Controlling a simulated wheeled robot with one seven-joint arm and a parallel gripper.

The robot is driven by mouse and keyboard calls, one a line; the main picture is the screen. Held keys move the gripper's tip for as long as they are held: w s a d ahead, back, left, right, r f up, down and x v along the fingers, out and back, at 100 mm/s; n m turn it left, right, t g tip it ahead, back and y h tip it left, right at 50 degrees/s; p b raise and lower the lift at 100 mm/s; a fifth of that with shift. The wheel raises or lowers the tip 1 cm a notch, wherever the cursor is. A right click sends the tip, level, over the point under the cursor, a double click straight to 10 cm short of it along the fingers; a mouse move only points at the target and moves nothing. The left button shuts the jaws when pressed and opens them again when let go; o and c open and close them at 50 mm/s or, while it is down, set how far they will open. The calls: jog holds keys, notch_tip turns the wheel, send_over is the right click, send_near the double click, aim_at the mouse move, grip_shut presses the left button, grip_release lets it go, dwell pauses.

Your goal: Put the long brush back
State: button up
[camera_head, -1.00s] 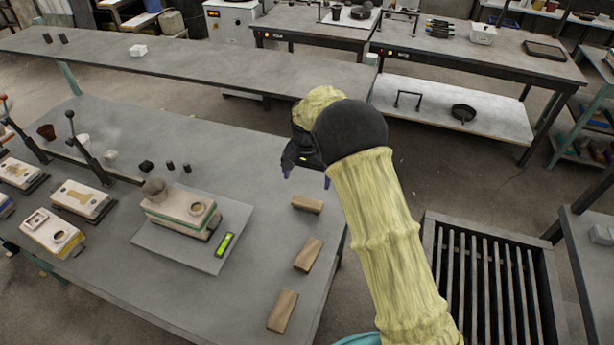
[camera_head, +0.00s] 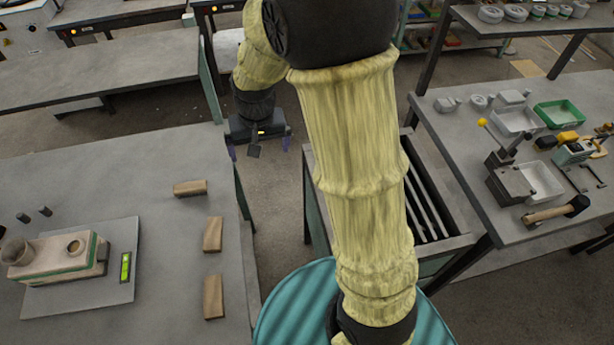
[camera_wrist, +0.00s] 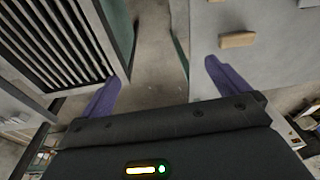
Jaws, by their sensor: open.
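I cannot make out a long brush for certain in either view. A tool with a wooden handle and a dark end (camera_head: 556,211) lies on the right-hand table; I cannot tell whether it is a brush or a mallet. My gripper (camera_head: 258,150) hangs beside the right edge of the left table, over the floor gap, far from that tool. In the wrist view its two purple fingers (camera_wrist: 163,85) are wide apart with only floor between them. My gripper is open and empty.
The left table (camera_head: 170,255) carries wooden blocks (camera_head: 213,234) near its right edge and a mould on a plate (camera_head: 125,290). A slatted grate (camera_head: 428,205) stands between the tables. The right table (camera_head: 450,135) holds a green tray (camera_head: 558,114), white trays and tools.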

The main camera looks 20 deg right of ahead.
jog(key=s+d+n, duration=0.1)
jog(key=s+d, duration=0.6)
jog(key=s, duration=0.5)
jog(key=shift+s+r+t, duration=0.3)
jog(key=shift+r+t, duration=0.1)
